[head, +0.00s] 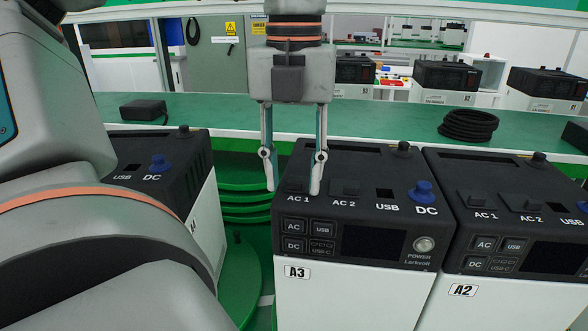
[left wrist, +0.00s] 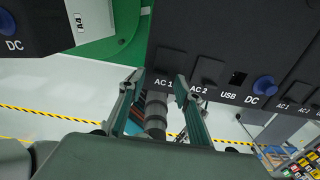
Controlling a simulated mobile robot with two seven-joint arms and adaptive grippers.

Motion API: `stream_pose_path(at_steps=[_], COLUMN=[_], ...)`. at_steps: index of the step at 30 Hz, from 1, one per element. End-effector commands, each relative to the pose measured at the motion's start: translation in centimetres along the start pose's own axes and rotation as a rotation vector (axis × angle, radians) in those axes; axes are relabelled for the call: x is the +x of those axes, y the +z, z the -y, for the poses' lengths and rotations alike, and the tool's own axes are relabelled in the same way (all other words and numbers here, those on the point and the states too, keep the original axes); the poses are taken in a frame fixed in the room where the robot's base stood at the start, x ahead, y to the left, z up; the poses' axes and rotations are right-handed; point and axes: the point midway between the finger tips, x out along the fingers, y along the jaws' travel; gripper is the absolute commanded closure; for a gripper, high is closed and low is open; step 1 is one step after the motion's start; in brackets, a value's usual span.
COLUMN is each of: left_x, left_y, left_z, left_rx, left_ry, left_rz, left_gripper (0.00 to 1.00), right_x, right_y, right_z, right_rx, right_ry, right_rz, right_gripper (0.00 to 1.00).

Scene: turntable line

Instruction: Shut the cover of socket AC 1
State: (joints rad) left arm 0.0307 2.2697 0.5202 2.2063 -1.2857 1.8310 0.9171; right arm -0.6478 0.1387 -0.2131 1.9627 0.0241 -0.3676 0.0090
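The unit labelled A3 (head: 345,290) stands in the middle of the head view, with AC 1, AC 2, USB and DC marked along its dark top. My left gripper (head: 294,190) points down over the AC 1 spot, its two fingers apart with nothing between them. The AC 1 cover (left wrist: 169,60) shows as a dark patch above its label in the left wrist view; in the head view the fingers partly hide it. I cannot tell whether it lies flat. The left gripper (left wrist: 158,78) straddles the AC 1 label there. My right gripper is not in view.
The AC 2 cover (head: 346,187) is just right of the fingers, then a blue DC plug (head: 424,192). Unit A2 (head: 500,300) stands close on the right, another unit on the left. A green bench (head: 370,117) behind holds a cable coil (head: 468,125).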

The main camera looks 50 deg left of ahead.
Motion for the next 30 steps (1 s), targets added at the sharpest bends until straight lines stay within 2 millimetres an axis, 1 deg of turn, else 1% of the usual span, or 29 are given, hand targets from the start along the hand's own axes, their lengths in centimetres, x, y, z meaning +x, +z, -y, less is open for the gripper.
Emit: stream_pose_path(at_steps=[5, 8, 11, 21, 25, 30], left_x=[-0.1, -0.7, -2.1, -8.8, -10.7, -11.9], left_y=[0.1, 0.1, 0.1, 0.1, 0.1, 0.0], left_z=[0.0, 0.0, 0.1, 0.1, 0.0, 0.0], left_rx=[0.000, -0.001, -0.002, -0.004, -0.003, -0.001], left_ry=[-0.001, -0.001, -0.001, -0.001, 0.000, -0.001], left_rz=[0.002, 0.004, 0.005, 0.005, 0.004, 0.002], left_gripper=[0.67, 0.67, 0.67, 0.67, 0.67, 0.67], right_x=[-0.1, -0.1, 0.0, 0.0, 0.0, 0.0], right_y=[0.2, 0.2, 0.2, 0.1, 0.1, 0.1], right_z=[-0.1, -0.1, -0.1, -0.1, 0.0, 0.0], right_rx=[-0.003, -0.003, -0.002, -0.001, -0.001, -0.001], right_ry=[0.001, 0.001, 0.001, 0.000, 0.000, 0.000], right_rz=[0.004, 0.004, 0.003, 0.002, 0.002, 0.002], right_gripper=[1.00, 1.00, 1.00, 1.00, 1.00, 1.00])
